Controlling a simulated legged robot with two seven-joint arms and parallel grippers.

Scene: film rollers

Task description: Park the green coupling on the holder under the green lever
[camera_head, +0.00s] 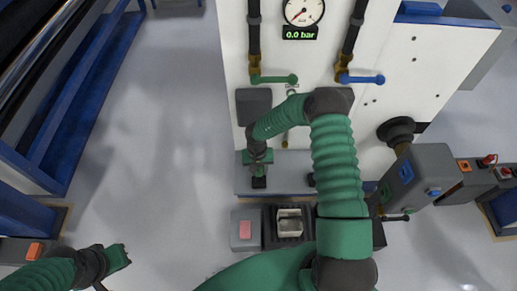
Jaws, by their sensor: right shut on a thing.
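The green lever (273,79) sits on the white panel below the left dark pipe, its handle pointing right. My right gripper (258,170) hangs in front of the panel's lower left, left of and below the lever. It is shut on a small piece with a dark end (259,183), which seems to be the green coupling, mostly hidden by the jaws. My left gripper (119,258) is at the lower left, away from the panel; its jaws are unclear.
A blue lever (361,79) is right of the green one. A gauge (304,11) reads 0.0 bar. A grey box with a pink top patch (245,230) and a tray (289,222) stand below. A blue frame (90,90) is at left. Floor between is clear.

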